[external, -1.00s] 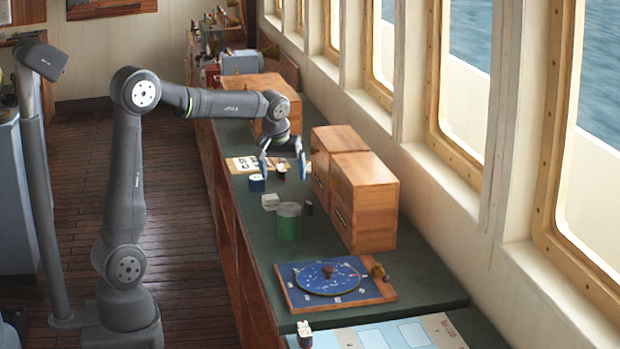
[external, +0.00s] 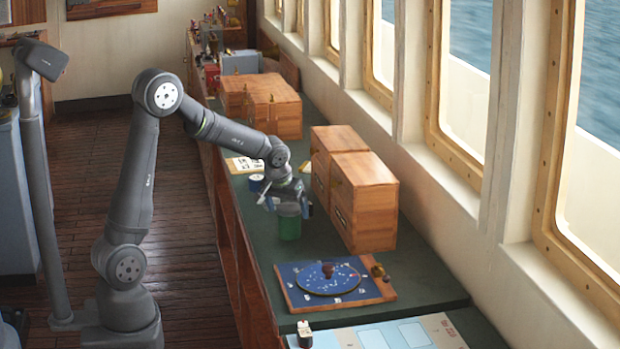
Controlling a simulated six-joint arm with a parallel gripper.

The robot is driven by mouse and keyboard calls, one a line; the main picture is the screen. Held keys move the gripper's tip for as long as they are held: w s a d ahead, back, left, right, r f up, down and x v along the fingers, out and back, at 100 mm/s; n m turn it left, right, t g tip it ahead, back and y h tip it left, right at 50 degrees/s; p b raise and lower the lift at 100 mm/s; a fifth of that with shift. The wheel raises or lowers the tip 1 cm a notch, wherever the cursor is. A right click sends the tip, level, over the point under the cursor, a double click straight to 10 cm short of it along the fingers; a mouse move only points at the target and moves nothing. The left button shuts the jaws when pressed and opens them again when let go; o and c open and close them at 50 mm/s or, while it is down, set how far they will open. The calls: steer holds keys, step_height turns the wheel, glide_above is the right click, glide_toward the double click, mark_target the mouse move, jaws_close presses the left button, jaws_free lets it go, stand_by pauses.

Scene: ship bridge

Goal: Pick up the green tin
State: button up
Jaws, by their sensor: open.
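The green tin (external: 289,228) stands upright on the dark green counter, left of the wooden drawer boxes. Its top is partly hidden by my gripper (external: 288,204). My gripper is open, with its fingers at the height of the tin's upper part, one to each side in this view. I cannot tell whether a finger touches the tin.
Wooden drawer boxes (external: 364,205) stand close on the right. A blue dial board (external: 308,296) lies in front. A small blue tin (external: 256,183) and a printed card (external: 246,165) lie behind. The counter (external: 254,243) is bare left of the tin.

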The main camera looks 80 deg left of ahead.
steer(key=x, duration=0.5)
steer(key=shift+a, duration=0.3)
steer(key=c, duration=1.2)
